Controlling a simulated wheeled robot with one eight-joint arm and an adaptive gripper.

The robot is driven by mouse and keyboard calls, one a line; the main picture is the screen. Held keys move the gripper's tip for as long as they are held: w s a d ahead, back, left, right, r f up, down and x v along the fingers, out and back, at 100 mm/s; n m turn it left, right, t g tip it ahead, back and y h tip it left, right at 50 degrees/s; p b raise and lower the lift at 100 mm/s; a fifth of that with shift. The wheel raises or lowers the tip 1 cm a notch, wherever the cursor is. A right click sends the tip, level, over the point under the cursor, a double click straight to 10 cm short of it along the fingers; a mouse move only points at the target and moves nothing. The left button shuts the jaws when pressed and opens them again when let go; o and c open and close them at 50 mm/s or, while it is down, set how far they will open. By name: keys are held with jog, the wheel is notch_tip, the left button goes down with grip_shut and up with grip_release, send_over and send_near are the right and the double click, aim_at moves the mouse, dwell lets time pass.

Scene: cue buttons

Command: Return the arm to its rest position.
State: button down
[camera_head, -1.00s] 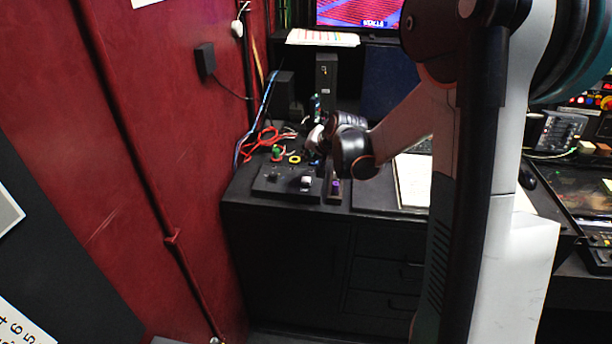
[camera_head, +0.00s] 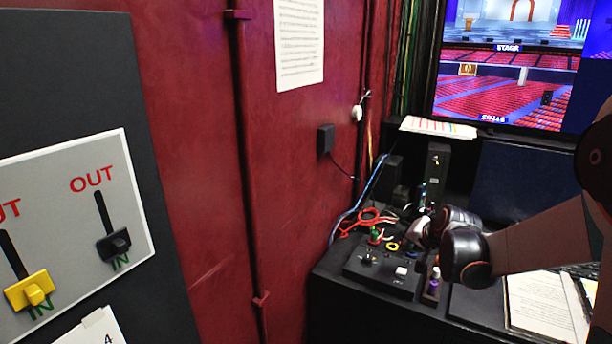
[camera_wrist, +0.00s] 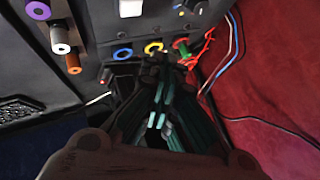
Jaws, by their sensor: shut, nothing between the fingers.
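My gripper (camera_wrist: 160,118) is in the lower middle of the wrist view, with its dark and teal fingers together and nothing between them. In the head view my arm reaches in from the right, and its wrist is over the black desk (camera_head: 345,308). The fingertips are mostly hidden there. In the wrist view a yellow ring (camera_wrist: 154,47), a blue ring (camera_wrist: 122,54) and a green knob (camera_wrist: 182,46) lie just beyond the fingers. I cannot tell whether the fingers touch anything.
A black control box (camera_head: 385,275) stands at the desk's front. Red cables (camera_head: 365,220) lie behind it. A red wall (camera_head: 205,180) with a vertical pipe (camera_head: 248,150) borders the left. A panel with yellow and black sliders (camera_head: 75,225) is at far left. A monitor (camera_head: 510,70) stands behind.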

jog(key=s+a+r+n+g+p, duration=0.1)
jog(key=s+a+r+n, duration=0.2)
jog(key=s+a+r, duration=0.35)
jog(key=s+a+r+n, duration=0.2)
jog(key=s+a+r, duration=0.2)
jog(key=s, duration=0.6)
jog(key=s+a+f+n, duration=0.1)
jog(key=s+a+f, duration=0.1)
jog(key=s, duration=0.6)
jog(key=s+a+f+n+g+b, duration=0.1)
jog(key=s+f+n, duration=0.1)
jog(key=s, duration=0.6)
jog(key=shift+s+a, duration=0.2)
jog(key=shift+a, duration=0.15)
